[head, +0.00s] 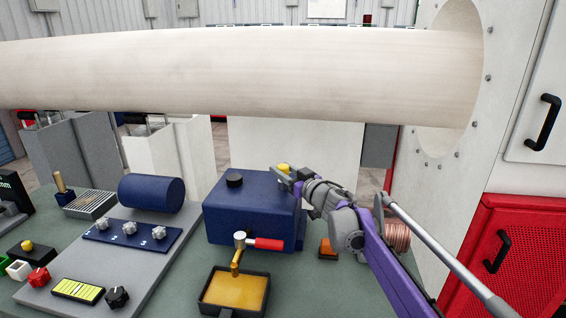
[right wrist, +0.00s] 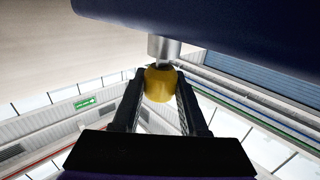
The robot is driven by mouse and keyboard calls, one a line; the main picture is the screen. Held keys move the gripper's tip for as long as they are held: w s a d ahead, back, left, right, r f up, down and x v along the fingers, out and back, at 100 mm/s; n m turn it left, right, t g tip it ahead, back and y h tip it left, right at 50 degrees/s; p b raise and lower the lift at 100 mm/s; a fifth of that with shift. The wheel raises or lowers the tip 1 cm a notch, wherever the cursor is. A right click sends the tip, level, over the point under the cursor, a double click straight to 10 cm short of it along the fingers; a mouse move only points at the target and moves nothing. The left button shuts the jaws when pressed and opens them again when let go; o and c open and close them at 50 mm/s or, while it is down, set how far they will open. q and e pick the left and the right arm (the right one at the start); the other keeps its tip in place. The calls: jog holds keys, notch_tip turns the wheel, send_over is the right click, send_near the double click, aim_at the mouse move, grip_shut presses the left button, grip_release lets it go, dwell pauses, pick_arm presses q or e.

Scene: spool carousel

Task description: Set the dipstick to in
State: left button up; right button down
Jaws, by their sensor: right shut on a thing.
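The dipstick shows as a yellow knob (head: 284,168) on top of the dark blue box (head: 245,218) in the head view. In the right wrist view the yellow knob (right wrist: 160,84) sits against a short grey metal collar (right wrist: 164,48) beside the blue box. My right gripper (head: 281,172) is at the knob, and its fingers are shut on it from both sides. The dipstick's rod is not visible. My left gripper is not in view.
A black cap (head: 234,180) sits on the box top. A red-handled valve (head: 262,244) and a tray of amber liquid (head: 236,290) are in front. A copper coil (head: 397,238) lies right of my arm. A large pale roll (head: 230,72) spans above.

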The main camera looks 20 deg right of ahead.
jog(key=shift+f, duration=0.75)
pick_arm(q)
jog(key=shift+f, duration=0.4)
pick_arm(e)
jog(key=shift+r, duration=0.1)
jog(key=shift+c, duration=2.1)
grip_release()
pick_arm(q)
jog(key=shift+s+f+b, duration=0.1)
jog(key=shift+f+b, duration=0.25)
jog(key=shift+b, duration=0.1)
pick_arm(e)
jog(key=v, duration=1.1)
